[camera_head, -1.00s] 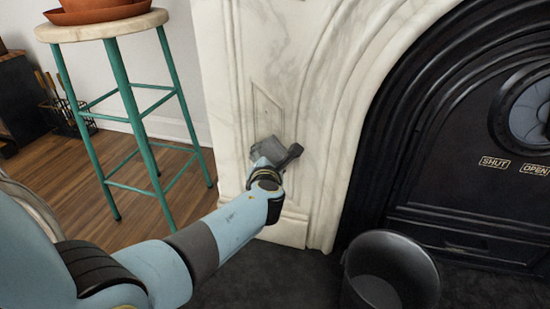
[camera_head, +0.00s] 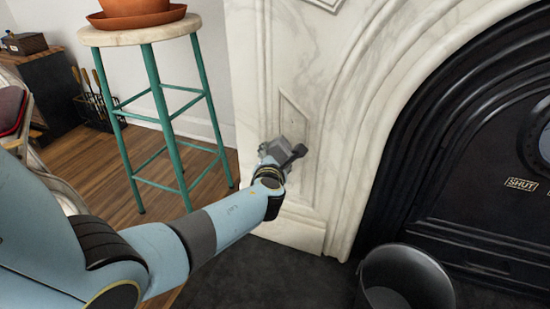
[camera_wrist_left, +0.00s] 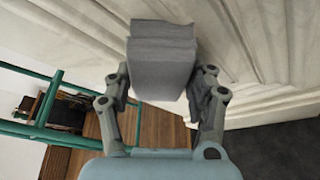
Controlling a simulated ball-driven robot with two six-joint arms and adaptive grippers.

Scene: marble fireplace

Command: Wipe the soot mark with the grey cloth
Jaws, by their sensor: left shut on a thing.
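My left gripper (camera_head: 280,155) is shut on the grey cloth, a thick folded block. In the left wrist view the cloth (camera_wrist_left: 162,62) sits between the two fingers of my left gripper (camera_wrist_left: 162,85). In the head view the cloth (camera_head: 292,124) is up against or very near the pale marble surround (camera_head: 315,100), low on its left pillar. I cannot tell if it touches. No soot mark shows in either view; the cloth and gripper hide part of the marble. My right gripper is not in view.
A green-legged stool (camera_head: 160,100) with a terracotta pot (camera_head: 135,8) stands left of the fireplace. A dark bucket (camera_head: 405,275) stands on the dark hearth (camera_head: 270,275) at lower right. The black fireplace front (camera_head: 480,190) is at the right. Wooden floor lies left.

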